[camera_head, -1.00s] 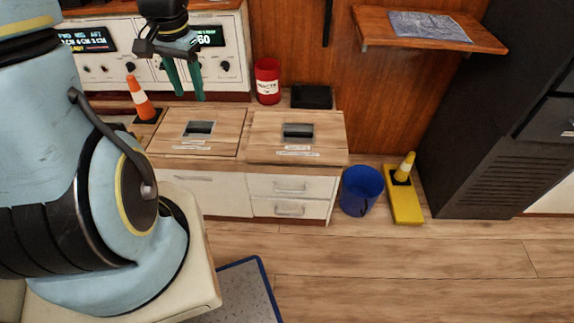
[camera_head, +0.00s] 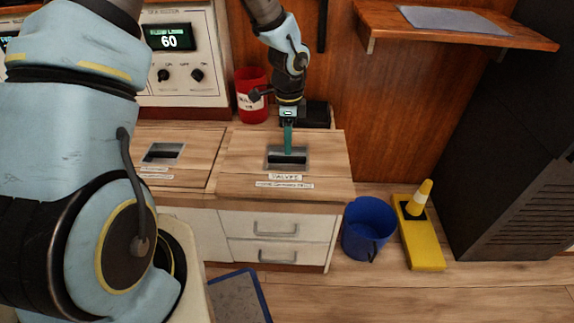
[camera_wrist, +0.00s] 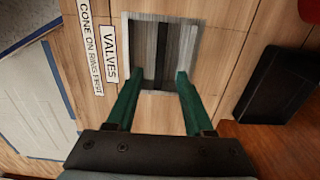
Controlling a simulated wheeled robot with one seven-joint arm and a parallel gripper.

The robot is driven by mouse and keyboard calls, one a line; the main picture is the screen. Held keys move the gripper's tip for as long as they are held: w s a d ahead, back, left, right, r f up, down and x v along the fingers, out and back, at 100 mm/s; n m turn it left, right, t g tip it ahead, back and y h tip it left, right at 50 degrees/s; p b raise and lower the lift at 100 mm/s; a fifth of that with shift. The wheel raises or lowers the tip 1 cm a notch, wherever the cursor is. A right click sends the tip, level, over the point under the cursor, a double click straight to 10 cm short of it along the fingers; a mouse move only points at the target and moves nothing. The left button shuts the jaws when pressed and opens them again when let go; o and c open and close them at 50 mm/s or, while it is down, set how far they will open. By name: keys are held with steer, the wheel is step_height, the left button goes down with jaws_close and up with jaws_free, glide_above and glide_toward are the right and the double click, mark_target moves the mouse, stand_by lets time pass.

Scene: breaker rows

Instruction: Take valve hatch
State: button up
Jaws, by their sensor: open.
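The valve hatch (camera_head: 236,180) is a wooden lid on the counter with a recessed metal handle pocket (camera_head: 287,158) and a "VALVES" label (camera_head: 285,177). In the wrist view the hatch (camera_wrist: 208,50) shows its grey pocket (camera_wrist: 162,52) with a dark bar or slot in the middle. My gripper (camera_head: 288,150) points down at the pocket. In the wrist view my gripper's (camera_wrist: 157,82) two green fingers are apart, one on each side of the dark bar, at or just inside the pocket. I cannot tell whether they touch it. Nothing is held.
A second hatch (camera_head: 135,148) lies to the left. A red canister (camera_head: 251,96) and a black box (camera_head: 318,114) stand behind. A blue bucket (camera_head: 368,228) and a yellow stand (camera_head: 421,240) are on the floor at right. A shelf (camera_head: 455,30) juts from the wall.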

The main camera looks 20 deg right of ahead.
mark_target(287, 157)
steer(key=f, duration=0.3)
steer(key=f+b, duration=0.1)
steer(key=f, duration=0.2)
steer(key=shift+w+a+f, duration=0.1)
steer(key=shift+a+f, duration=0.1)
steer(key=shift+f, duration=0.1)
steer(key=shift+c, duration=0.4)
jaws_close()
steer(key=shift+r, duration=0.1)
stand_by(0.6)
